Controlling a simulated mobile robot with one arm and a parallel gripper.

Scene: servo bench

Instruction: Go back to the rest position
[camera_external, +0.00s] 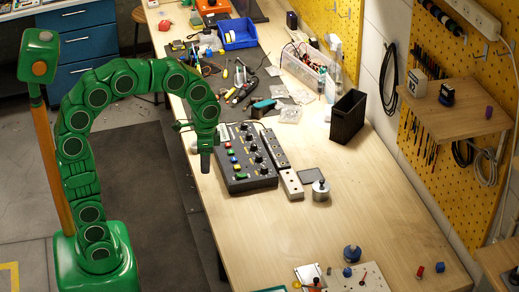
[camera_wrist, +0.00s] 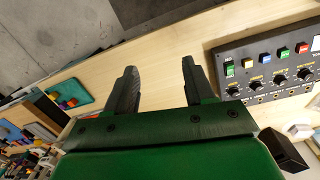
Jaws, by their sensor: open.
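My green arm curves up from its base at the left and bends down over the bench's left edge in the external view. My gripper (camera_external: 205,160) hangs beside the left edge of the control box, pointing down. In the wrist view my gripper (camera_wrist: 160,85) shows two dark fingers spread apart with bare bench between them. It is open and empty. The dark control box (camera_external: 246,157) with coloured buttons and knobs lies on the bench, and it also shows at the right of the wrist view (camera_wrist: 270,65).
The wooden bench (camera_external: 330,225) is clear in its front middle. A black bin (camera_external: 348,117), a metal cylinder (camera_external: 320,190) and power strips (camera_external: 276,150) stand right of the box. Tools and a clear bin (camera_external: 308,68) fill the back. Small parts including a blue knob (camera_external: 352,253) lie at the front.

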